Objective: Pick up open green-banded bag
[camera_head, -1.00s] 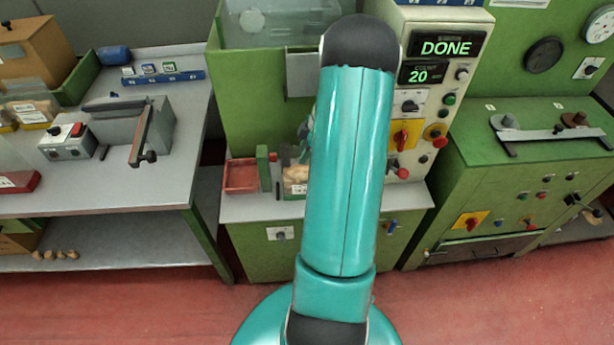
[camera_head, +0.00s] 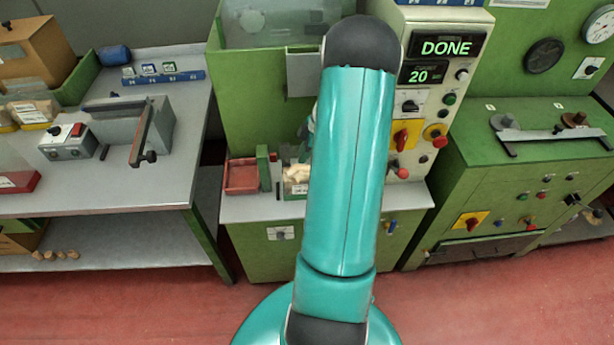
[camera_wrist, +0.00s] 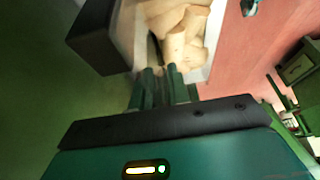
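An open clear bag of pale corks (camera_head: 297,187) stands on the bench of the middle green machine, partly hidden by my arm. In the wrist view, tan corks (camera_wrist: 180,30) lie close beyond my fingertips inside a pale-rimmed holder that looks like this bag. My gripper (camera_wrist: 160,76) has two dark green fingers with a narrow gap between them and nothing clearly held. In the head view, only a bit of the gripper shows beside my arm, above the bag.
A red tray (camera_head: 242,176) and an upright green block (camera_head: 263,167) stand just left of the bag. The machine's control panel (camera_head: 437,85) reads DONE and 20. In the wrist view, a dark block (camera_wrist: 92,38) is close left of the fingers.

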